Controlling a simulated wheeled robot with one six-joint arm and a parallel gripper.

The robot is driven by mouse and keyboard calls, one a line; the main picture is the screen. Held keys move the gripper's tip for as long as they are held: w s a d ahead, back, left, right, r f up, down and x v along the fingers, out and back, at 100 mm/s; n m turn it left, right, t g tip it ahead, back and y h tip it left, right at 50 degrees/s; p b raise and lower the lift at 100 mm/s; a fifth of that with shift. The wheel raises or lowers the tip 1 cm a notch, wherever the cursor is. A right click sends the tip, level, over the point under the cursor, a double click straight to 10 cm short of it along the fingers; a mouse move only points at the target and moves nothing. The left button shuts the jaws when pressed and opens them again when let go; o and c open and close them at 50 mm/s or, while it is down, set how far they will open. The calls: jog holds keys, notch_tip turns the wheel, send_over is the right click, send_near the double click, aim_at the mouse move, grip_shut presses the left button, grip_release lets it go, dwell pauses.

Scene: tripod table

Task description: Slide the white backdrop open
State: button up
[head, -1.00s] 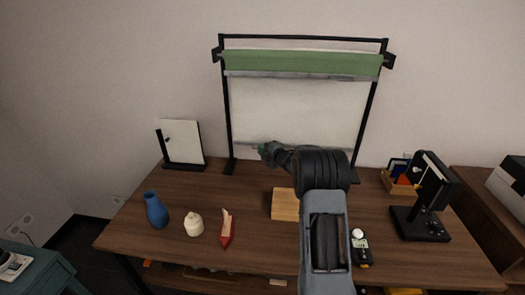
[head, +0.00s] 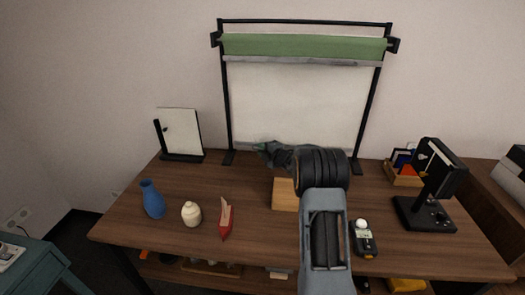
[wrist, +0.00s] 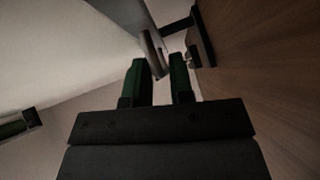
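The white backdrop (head: 300,100) hangs in a black stand at the back of the table, under a green roll (head: 300,46). A grey bar runs along its lower edge, partly hidden by my arm in the head view. My gripper (head: 262,148) is at that lower edge, left of its middle. In the wrist view my gripper's two green fingers (wrist: 160,72) are apart. The grey bottom bar (wrist: 154,50) shows between and just beyond the fingertips; I cannot tell whether they touch it. The white sheet (wrist: 118,12) rises at the upper left there.
On the wooden table (head: 150,228) are a blue vase (head: 152,200), a cream jar (head: 191,214), a red-and-white object (head: 226,218), a wooden block (head: 284,194) and a light meter (head: 364,240). A black device (head: 430,190) stands at right.

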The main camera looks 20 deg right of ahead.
jog(key=shift+o, duration=0.9)
jog(key=v, duration=1.3)
jog(key=shift+s+d, duration=0.2)
jog(key=shift+s, duration=0.15)
